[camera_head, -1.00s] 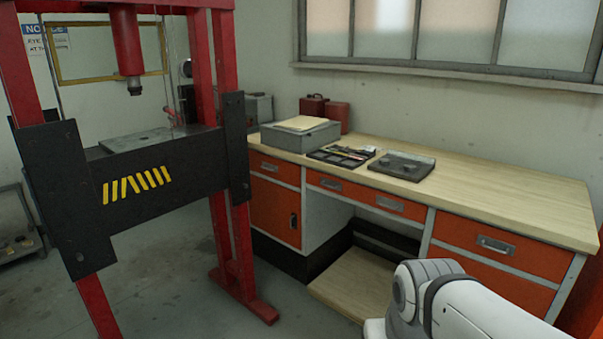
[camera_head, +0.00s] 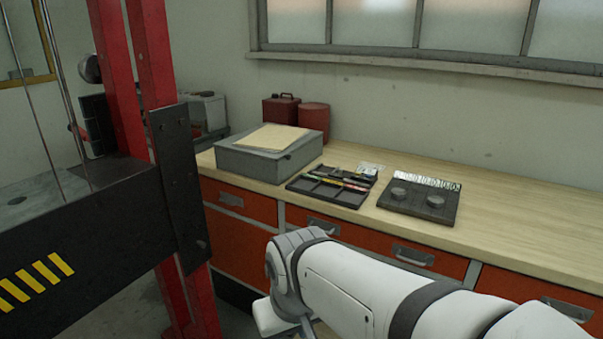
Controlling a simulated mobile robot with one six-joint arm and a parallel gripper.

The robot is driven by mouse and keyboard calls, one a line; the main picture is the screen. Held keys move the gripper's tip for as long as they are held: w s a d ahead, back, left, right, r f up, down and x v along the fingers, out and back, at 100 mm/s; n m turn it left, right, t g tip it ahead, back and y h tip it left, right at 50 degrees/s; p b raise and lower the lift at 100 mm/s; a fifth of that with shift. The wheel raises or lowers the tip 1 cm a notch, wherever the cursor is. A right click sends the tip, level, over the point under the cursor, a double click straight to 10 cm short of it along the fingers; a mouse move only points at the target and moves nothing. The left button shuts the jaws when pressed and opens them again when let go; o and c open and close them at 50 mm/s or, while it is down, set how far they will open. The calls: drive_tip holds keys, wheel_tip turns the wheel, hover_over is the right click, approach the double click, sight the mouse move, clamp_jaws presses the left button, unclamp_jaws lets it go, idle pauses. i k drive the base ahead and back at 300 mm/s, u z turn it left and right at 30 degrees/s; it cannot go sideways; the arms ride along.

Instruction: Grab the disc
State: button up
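A dark flat tray (camera_head: 419,212) lies on the wooden workbench and holds two small round grey discs, a left disc (camera_head: 399,193) and a right disc (camera_head: 435,201). A row of small shiny pieces runs along the tray's back edge. I cannot tell which disc is the one named. My white arm reaches in from the lower right, in front of the bench drawers and below the bench top. My gripper is not visible in the head view.
The workbench (camera_head: 520,213) has clear top to the right of the tray. A black organizer (camera_head: 324,194) with pens and a grey box (camera_head: 268,158) stand left of it. Red cans (camera_head: 281,109) stand behind. A red press frame (camera_head: 155,70) rises close on the left. Drawers front the bench.

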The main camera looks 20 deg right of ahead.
sight(397, 193)
drive_tip(key=z, duration=0.55)
drive_tip(key=i, duration=1.35)
drive_tip(key=z, duration=0.95)
drive_tip(key=i, duration=0.25)
drive_tip(key=z, duration=0.2)
drive_tip(key=k, duration=0.75)
drive_tip(key=z, duration=0.2)
drive_tip(key=i, duration=0.8)
drive_tip(key=u, duration=0.05)
